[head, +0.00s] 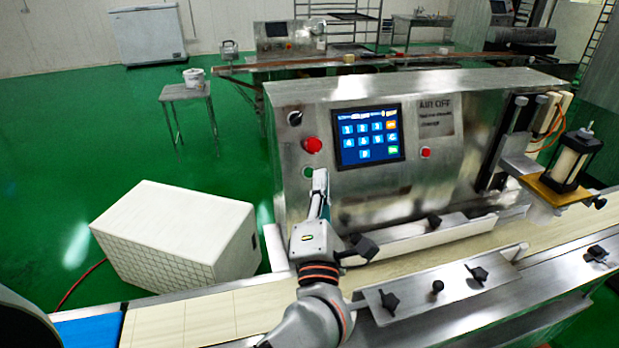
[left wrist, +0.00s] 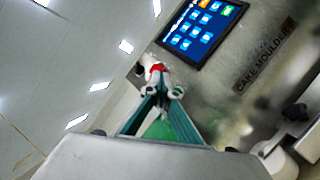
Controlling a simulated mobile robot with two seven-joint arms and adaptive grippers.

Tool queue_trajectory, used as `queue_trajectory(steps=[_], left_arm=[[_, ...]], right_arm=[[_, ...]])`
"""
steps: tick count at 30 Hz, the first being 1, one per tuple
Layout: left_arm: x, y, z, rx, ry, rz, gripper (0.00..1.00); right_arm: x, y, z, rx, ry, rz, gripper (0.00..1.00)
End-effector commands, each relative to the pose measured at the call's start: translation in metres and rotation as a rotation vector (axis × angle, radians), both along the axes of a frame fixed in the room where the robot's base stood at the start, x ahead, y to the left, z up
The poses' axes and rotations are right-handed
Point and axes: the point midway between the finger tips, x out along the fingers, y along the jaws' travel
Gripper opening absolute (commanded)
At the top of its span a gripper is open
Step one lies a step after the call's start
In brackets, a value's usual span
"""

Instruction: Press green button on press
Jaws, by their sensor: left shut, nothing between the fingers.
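The press (head: 470,100) is a steel machine with a control panel on its front. A small green button (head: 307,172) sits at the panel's left side, below a larger red button (head: 313,144). My left gripper (head: 320,174) is shut and empty, its fingertips just right of the green button and close to the panel. I cannot tell whether they touch anything. In the left wrist view the closed fingertips (left wrist: 160,84) lie just below a red button (left wrist: 157,68), and the green button cannot be made out there. My right gripper is not in view.
A lit touchscreen (head: 368,137) is right of the buttons, with a black knob (head: 295,118) above them and a small red button (head: 425,153) farther right. A conveyor belt (head: 205,315) runs along the front. A white box (head: 175,235) stands left of the press.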

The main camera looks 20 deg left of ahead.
Motion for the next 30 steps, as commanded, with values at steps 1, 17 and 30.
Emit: queue_trajectory(steps=[1, 17, 30], left_arm=[[0.005, 0.004, -0.007, 0.003, -0.002, 0.0, 0.0], [0.041, 0.028, -0.025, 0.001, 0.0, -0.001, 0.0], [0.042, 0.029, -0.026, 0.001, 0.001, 0.0, 0.0]], right_arm=[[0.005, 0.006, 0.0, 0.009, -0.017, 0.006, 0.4], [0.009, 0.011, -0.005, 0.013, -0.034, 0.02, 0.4], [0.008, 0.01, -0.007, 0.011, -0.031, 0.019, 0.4]])
